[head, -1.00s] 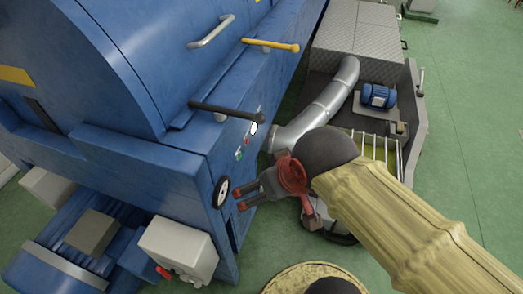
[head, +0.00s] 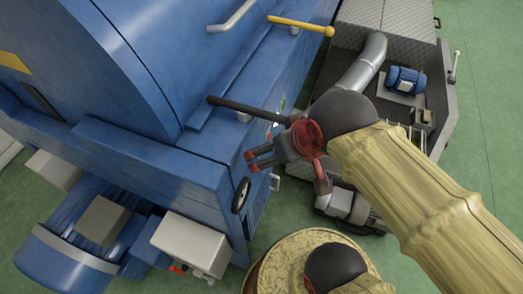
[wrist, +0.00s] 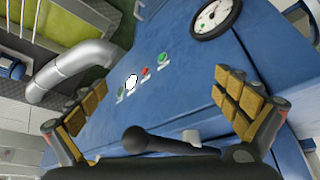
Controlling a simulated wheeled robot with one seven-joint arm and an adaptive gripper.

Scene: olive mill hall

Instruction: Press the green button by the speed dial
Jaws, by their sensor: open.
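In the wrist view, the blue machine's panel carries a row of small controls. A green button (wrist: 164,60) sits beside a red button (wrist: 146,72); a round white dial face (wrist: 131,82) follows, with a second small green control (wrist: 120,92) close beside it. In the head view a green spot (head: 282,103) shows past my wrist; the arm hides most of the row. A larger black-rimmed gauge (wrist: 213,18) is mounted beyond the first green button; it also shows in the head view (head: 241,195). My gripper (head: 251,161) is open and empty, in front of the machine, apart from the buttons.
A black lever (head: 250,108) with a ball end (wrist: 137,139) juts out near my gripper. A yellow lever (head: 302,26) is farther up the machine. A silver pipe (head: 364,66) and a blue motor (head: 405,80) stand right. Green floor is free at far right.

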